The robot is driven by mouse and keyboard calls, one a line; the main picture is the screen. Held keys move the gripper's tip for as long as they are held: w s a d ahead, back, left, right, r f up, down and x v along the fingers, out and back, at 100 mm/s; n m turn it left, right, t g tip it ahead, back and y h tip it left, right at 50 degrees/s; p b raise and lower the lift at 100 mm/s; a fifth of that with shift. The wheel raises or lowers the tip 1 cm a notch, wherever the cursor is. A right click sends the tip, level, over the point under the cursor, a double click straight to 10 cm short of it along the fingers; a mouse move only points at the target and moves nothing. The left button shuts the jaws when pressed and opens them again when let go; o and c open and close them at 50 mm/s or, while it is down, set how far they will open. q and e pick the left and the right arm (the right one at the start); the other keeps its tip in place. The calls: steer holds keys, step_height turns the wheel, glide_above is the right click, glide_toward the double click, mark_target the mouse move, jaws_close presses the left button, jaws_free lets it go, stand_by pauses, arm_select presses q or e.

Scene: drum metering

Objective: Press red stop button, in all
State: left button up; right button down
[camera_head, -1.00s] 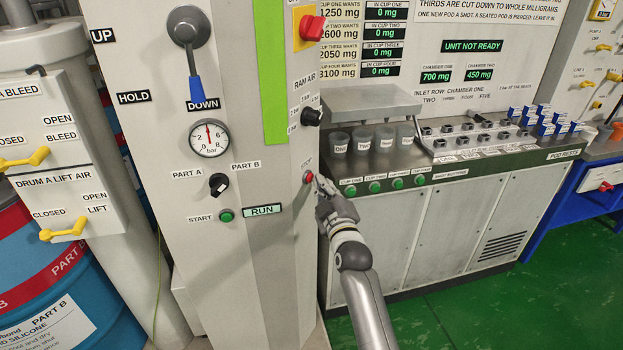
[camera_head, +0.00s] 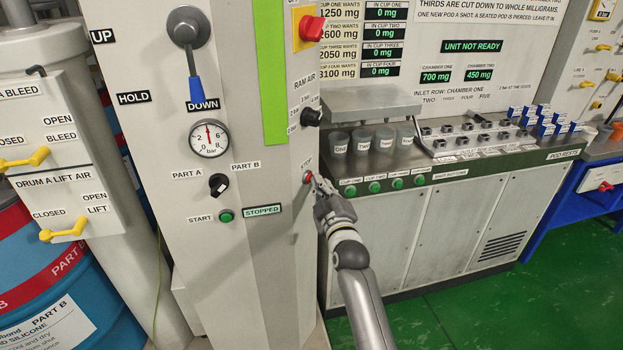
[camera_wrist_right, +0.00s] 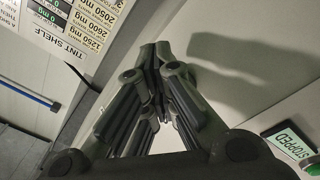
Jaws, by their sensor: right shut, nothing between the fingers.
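The red stop button (camera_head: 308,177) is on the right side of the light grey cabinet, under the STOP label. My right gripper (camera_head: 317,182) is shut and empty, with its fingertips at the button, seemingly touching it. In the right wrist view the shut fingers (camera_wrist_right: 163,50) point at the cabinet face and the button is hidden behind them. The status display (camera_head: 262,210) beside the green start button (camera_head: 226,215) reads STOPPED. It also shows in the right wrist view (camera_wrist_right: 290,144). My left gripper is in neither view.
The cup bench (camera_head: 440,205) with green shot buttons stands just right of my right gripper. A lever (camera_head: 192,60) and gauge are on the cabinet's left.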

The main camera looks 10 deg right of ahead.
steer(key=shift+s+d+p, duration=0.45)
steer(key=shift+s+d, duration=0.05)
steer(key=shift+s, duration=0.05)
steer(key=shift+d, duration=0.1)
steer(key=s+d+p, duration=0.2)
steer(key=s+d, duration=0.1)
steer(key=shift+s+d, duration=0.15)
steer(key=shift+d, duration=0.1)
stand_by(0.6)
